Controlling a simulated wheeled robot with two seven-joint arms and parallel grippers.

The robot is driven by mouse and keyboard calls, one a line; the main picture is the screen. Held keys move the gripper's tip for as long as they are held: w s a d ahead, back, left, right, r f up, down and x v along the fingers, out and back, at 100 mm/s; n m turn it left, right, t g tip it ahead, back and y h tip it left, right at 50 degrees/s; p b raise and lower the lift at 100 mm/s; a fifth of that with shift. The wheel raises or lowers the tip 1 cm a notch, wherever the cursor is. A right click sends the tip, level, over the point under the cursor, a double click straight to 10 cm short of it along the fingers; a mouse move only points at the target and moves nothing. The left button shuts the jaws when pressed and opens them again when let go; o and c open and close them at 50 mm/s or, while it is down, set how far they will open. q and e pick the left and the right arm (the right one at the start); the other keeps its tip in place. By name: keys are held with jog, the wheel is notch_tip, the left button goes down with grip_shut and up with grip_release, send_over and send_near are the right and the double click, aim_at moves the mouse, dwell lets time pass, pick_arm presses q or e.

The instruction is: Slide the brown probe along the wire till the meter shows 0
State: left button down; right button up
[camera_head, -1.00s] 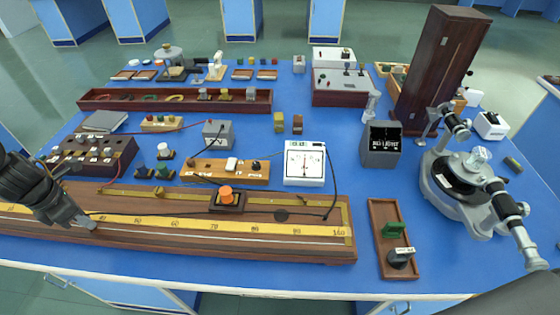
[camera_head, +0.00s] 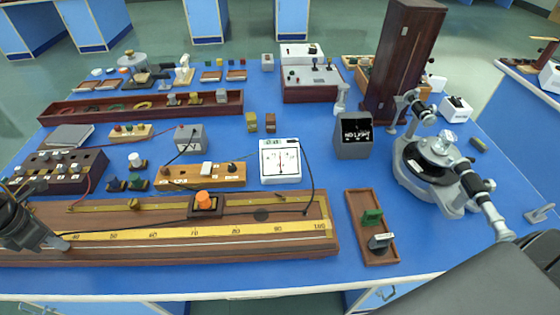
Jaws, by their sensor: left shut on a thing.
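My left gripper (camera_head: 62,244) is low over the left part of the long wooden wire board (camera_head: 250,249). It is shut on the brown probe, which the fingers mostly hide. The pale wire runs lengthwise along the board by a yellow scale (camera_head: 215,231); the gripper is left of the scale's middle. I cannot tell whether the probe's tip touches the wire. The white meter (camera_head: 280,176) stands behind the board. Its needle is near the middle of the dial, but the reading is too small to make out. My right gripper is not in view.
A block with an orange knob (camera_head: 204,201) sits on the board's rear part. A black lead loops from the meter over the board's right end. A wooden tray (camera_head: 355,207) and a grey spectrometer (camera_head: 440,175) stand to the right. Boxes and terminals crowd the back left.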

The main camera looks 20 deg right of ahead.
pick_arm(q)
jog(key=shift+s+f, duration=0.2)
jog(key=shift+f, duration=0.1)
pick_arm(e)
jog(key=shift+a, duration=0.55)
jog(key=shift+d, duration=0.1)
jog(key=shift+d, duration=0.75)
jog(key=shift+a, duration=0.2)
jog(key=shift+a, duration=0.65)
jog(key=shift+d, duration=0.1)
